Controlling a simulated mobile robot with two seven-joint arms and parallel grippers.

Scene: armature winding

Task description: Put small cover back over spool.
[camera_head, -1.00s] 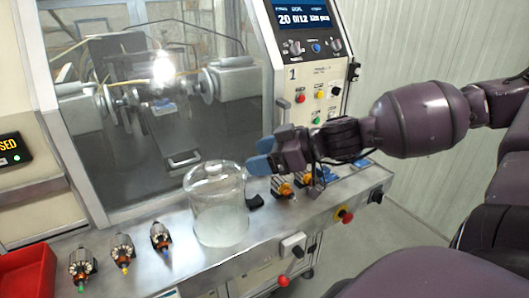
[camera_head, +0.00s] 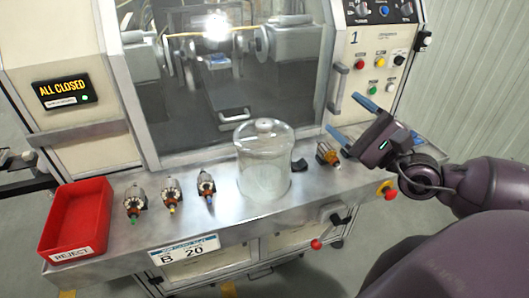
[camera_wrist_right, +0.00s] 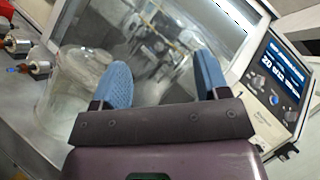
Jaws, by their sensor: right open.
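A clear glass cover (camera_head: 263,165) with a round knob on top stands upright on the steel bench in the head view. It also shows at the left of the right wrist view (camera_wrist_right: 72,88). I cannot make out a spool inside it or elsewhere. My right gripper (camera_head: 341,110) is open and empty, to the right of the cover and apart from it. Its two blue fingers (camera_wrist_right: 162,65) point toward the machine window in the wrist view. My left gripper is not in view.
A red reject bin (camera_head: 103,215) is at the left. The machine window (camera_head: 230,90) rises behind. A display (camera_head: 66,91) reads "ALL CLOSED".

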